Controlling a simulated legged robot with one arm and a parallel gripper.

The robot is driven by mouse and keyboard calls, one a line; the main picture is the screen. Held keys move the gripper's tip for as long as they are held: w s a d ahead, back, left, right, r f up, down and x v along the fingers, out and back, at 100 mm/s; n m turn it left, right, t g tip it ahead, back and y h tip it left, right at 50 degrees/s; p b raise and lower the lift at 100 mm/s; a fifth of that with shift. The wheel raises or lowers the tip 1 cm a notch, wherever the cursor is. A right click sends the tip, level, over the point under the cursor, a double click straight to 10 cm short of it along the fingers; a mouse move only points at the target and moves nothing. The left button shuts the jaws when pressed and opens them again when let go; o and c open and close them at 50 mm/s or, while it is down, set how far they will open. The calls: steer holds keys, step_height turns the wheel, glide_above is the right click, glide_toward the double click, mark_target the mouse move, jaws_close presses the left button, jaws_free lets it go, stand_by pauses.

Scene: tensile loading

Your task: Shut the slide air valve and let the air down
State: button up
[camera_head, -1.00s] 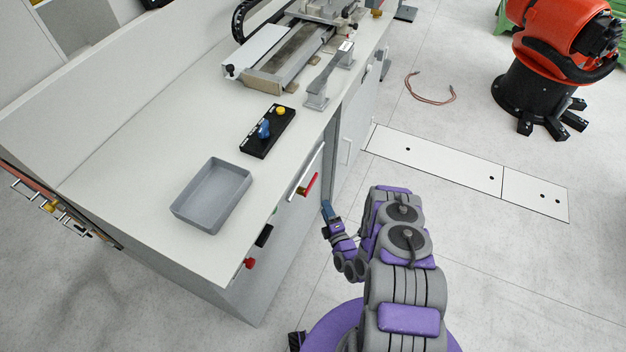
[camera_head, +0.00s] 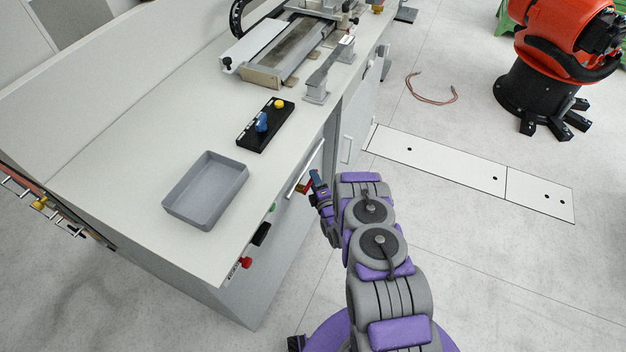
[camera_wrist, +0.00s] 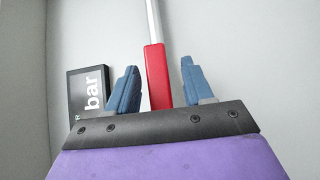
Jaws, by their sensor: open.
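The slide air valve shows as a red handle (camera_wrist: 157,78) on a pale metal pipe (camera_wrist: 152,22) in the wrist view. In the head view the red handle (camera_head: 304,187) is on the bench's front face, partly covered by my gripper. My gripper (camera_head: 316,182) is beside it, with its blue fingers apart. In the wrist view my gripper (camera_wrist: 160,66) has one finger on each side of the handle, with visible gaps. Whether the handle is fully between the fingers in depth, I cannot tell. A black display marked "bar" (camera_wrist: 90,92) is left of the handle.
A grey tray (camera_head: 206,190) and a black box with blue and yellow knobs (camera_head: 265,125) are on the bench top. A red knob (camera_head: 245,262) and a black display (camera_head: 261,234) are on its front. An orange robot (camera_head: 565,45) stands far right.

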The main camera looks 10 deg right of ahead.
steer(key=shift+w+a, duration=0.15)
steer(key=shift+w, duration=0.7)
steer(key=shift+c, duration=0.2)
steer(key=shift+s, duration=0.1)
jaws_close()
